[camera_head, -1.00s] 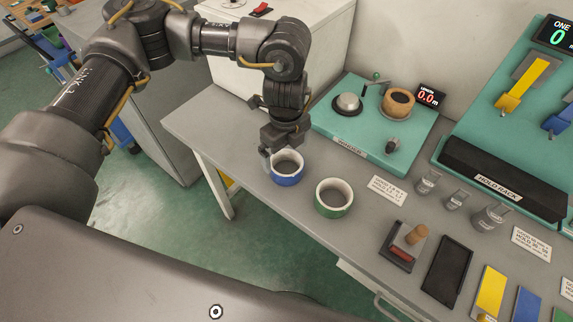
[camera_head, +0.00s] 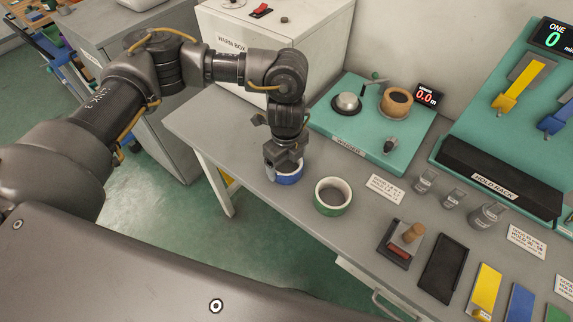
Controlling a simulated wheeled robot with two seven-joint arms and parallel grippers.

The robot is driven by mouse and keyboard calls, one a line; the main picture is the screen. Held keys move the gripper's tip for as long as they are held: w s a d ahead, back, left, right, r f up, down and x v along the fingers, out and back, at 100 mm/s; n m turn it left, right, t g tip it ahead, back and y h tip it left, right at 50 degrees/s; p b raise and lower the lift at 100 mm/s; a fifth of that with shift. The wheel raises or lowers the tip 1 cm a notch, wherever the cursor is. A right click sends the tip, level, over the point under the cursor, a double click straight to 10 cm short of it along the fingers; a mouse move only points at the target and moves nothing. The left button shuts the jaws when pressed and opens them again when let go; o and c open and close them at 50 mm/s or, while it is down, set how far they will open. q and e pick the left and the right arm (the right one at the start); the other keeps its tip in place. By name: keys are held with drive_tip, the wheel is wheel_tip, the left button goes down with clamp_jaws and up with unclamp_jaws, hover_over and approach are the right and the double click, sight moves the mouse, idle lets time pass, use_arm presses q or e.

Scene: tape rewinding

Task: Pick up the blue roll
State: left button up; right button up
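The blue roll (camera_head: 288,180) lies flat on the grey bench near its left front edge. My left gripper (camera_head: 281,163) points down over it and hides much of its top and inside. One finger shows at the roll's left side; the other is hard to make out, so I cannot tell whether the fingers are open or shut, or whether they touch the roll. My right gripper is not in view.
A green roll (camera_head: 333,196) stands just right of the blue roll. Behind them is the teal winder board (camera_head: 357,140) with its knob and brown spool. Several glass cups, a stamp (camera_head: 405,240) and a black tray (camera_head: 443,269) lie farther right. The white warm box (camera_head: 240,58) stands behind my arm.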

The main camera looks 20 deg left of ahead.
use_arm(q)
drive_tip(key=shift+c, duration=1.1)
